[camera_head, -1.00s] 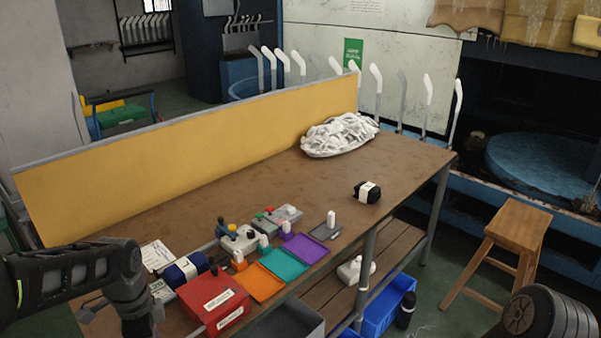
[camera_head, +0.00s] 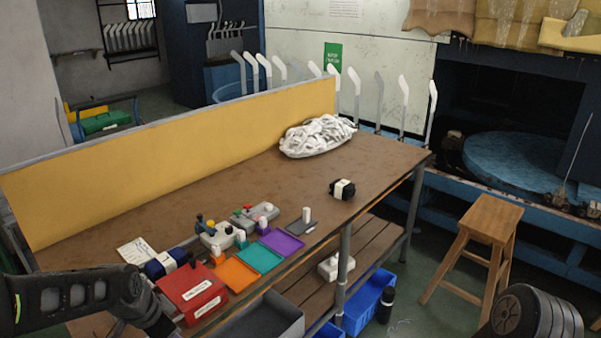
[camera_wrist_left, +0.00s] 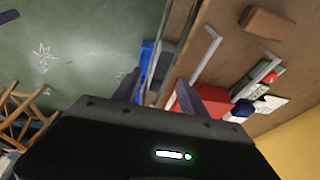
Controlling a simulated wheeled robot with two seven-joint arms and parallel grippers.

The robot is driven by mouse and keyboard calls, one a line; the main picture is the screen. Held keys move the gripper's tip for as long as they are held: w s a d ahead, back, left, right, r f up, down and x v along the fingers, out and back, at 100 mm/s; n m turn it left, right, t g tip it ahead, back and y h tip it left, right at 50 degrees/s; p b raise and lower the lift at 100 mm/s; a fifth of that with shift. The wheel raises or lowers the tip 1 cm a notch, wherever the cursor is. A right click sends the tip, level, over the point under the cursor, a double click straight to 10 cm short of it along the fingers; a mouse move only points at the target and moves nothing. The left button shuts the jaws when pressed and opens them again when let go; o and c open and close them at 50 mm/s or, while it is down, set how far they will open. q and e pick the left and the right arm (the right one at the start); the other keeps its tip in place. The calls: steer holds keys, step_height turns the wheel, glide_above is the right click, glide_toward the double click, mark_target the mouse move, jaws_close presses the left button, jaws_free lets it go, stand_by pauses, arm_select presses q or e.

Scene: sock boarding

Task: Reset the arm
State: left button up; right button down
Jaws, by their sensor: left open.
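My left arm enters from the lower left in the head view, its forearm and wrist beside the front left corner of the brown workbench (camera_head: 330,210). The jaws are not clear there. In the left wrist view my left gripper (camera_wrist_left: 165,88) is open, its two dark fingers apart with nothing between them. Beyond the fingers are the bench's front edge, a red box (camera_wrist_left: 187,95) and the green floor. The red box also shows in the head view (camera_head: 188,294), close to the right of my left wrist. My right gripper is not in view; a dark ribbed part shows at lower right.
Coloured trays, such as a teal one (camera_head: 260,257), line the front edge. A dark banded bundle (camera_head: 342,189) and a white heap (camera_head: 317,136) lie farther back. A yellow partition (camera_head: 180,160) bounds the rear. A wooden stool (camera_head: 490,222) stands right. The bench middle is clear.

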arm_select(q)
steer(key=w+d+f+n+t+h, duration=0.1)
steer(key=d+f+n, duration=0.4)
steer(key=d+f, duration=0.35)
steer(key=s+d+f+n+g+h, duration=0.1)
steer(key=s+d+f+n+g, duration=0.1)
steer(key=s+d+f, duration=0.5)
steer(key=s+d+f+n+g+h, duration=0.1)
steer(key=s+d+f+n+g, duration=0.1)
steer(key=s+d+f, duration=0.5)
steer(key=s+f, duration=0.4)
steer(key=s, duration=0.3)
steer(key=shift+d+f, duration=0.15)
steer(key=shift+d, duration=0.2)
